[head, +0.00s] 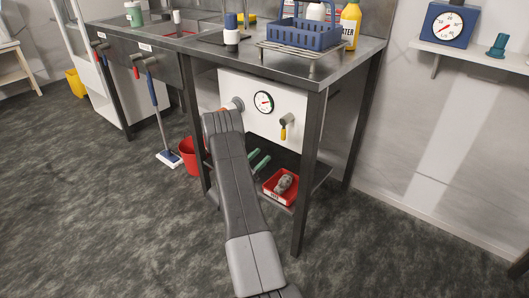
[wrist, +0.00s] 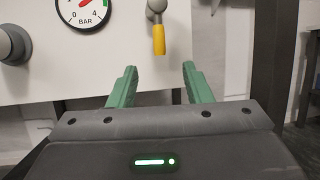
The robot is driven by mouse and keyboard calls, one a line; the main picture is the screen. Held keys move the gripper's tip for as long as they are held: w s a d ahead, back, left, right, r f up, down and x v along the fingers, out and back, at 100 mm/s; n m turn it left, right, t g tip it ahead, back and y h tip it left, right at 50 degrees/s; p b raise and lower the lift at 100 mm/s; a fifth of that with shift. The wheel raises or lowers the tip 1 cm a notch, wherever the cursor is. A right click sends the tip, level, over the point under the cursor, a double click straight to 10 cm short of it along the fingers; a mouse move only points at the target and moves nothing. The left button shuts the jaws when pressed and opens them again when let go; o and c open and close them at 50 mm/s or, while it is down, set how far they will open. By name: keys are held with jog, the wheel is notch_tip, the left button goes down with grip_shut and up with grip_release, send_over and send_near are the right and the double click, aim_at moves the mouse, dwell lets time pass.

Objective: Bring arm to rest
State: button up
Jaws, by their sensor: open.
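My gripper (wrist: 160,88) shows in the wrist view with its two green fingers apart and nothing between them. In the head view the green fingers (head: 259,161) show just past my dark arm, below the white panel. The panel (head: 240,92) carries a round pressure gauge (head: 263,102) and a yellow-handled valve (head: 286,126). In the wrist view the gauge (wrist: 84,10) is at the upper left. The yellow handle (wrist: 158,40) hangs down beyond the gap between the fingers. My arm hides part of the panel's lower left and the floor in front.
The steel bench (head: 345,62) holds a blue basket (head: 306,34) on a rack and a yellow bottle (head: 350,24). Below, a red tray (head: 281,190) sits on a low shelf. A red bucket (head: 190,157) and a mop (head: 168,158) stand left. Carpet at the front is clear.

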aim_at(283, 133)
dwell(0.3)
jog(key=b+x, duration=0.2)
jog(key=x, duration=1.1)
jog(key=shift+w+d+r, duration=0.2)
jog(key=shift+w+r, duration=0.05)
jog(key=shift+a, duration=0.1)
jog(key=p+v, duration=0.2)
jog(key=v, duration=1.1)
jog(key=b+x, duration=0.2)
jog(key=x, duration=1.1)
jog(key=shift+w+d, duration=0.1)
jog(key=shift+d, duration=0.15)
jog(key=shift+w+a+m+g, duration=0.1)
jog(key=shift+a+m+g, duration=0.25)
jog(key=shift+m, duration=0.35)
jog(key=shift+w+a+m+g+h, duration=0.1)
jog(key=shift+a+m+g+h, duration=0.15)
jog(key=shift+m, duration=0.3)
jog(key=shift+w+a+m+g+h, duration=0.15)
jog(key=shift+m+g, duration=0.15)
jog(key=shift+m, duration=0.25)
